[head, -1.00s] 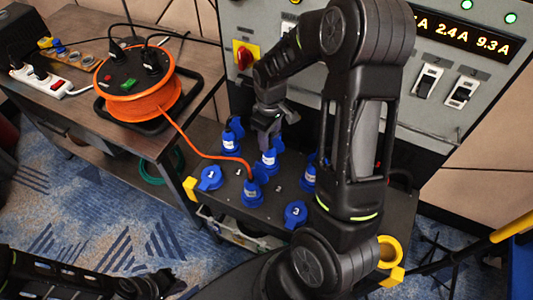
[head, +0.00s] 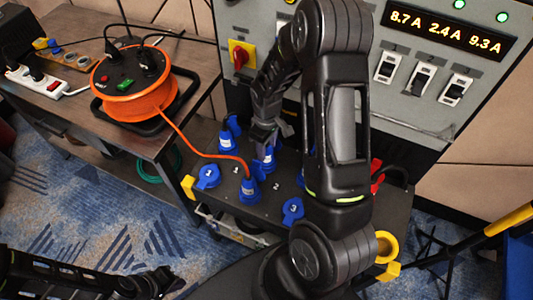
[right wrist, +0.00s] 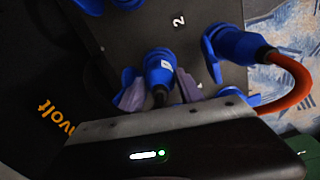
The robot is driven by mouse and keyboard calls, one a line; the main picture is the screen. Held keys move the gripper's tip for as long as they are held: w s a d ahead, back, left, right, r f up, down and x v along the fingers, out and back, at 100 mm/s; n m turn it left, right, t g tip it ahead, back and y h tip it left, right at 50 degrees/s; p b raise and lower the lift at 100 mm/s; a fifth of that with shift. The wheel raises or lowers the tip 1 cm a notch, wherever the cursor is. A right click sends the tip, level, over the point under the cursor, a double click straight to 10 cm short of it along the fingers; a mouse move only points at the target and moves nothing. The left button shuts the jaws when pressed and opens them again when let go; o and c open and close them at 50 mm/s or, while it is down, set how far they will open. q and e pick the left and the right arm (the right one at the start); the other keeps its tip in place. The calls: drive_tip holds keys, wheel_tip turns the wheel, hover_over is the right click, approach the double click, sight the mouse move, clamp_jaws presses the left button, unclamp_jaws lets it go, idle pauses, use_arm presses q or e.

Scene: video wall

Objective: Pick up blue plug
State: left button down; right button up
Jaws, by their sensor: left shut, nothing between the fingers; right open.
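A blue plug (head: 268,157) stands in the dark socket box (head: 262,200), near its middle. My right gripper (head: 264,138) is open and points down at this plug from above. In the right wrist view the blue plug (right wrist: 160,68) shows between the two fingertips (right wrist: 158,92), one on each side; I cannot tell whether they touch it. Another blue plug (head: 249,190) with the orange cable stands in front of it, and a third blue plug (head: 227,138) stands behind. My left gripper (head: 158,282) is shut and empty at the lower left, away from the box.
An orange cable reel (head: 135,95) and a white power strip (head: 38,82) lie on the side table (head: 85,118). The grey panel (head: 420,120) with switches rises behind the box. Blue socket lids (head: 207,177) stick up beside the plug. The orange cable crosses left of my right gripper.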

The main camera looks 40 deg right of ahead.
drive_tip(key=shift+f, duration=0.95)
clamp_jaws()
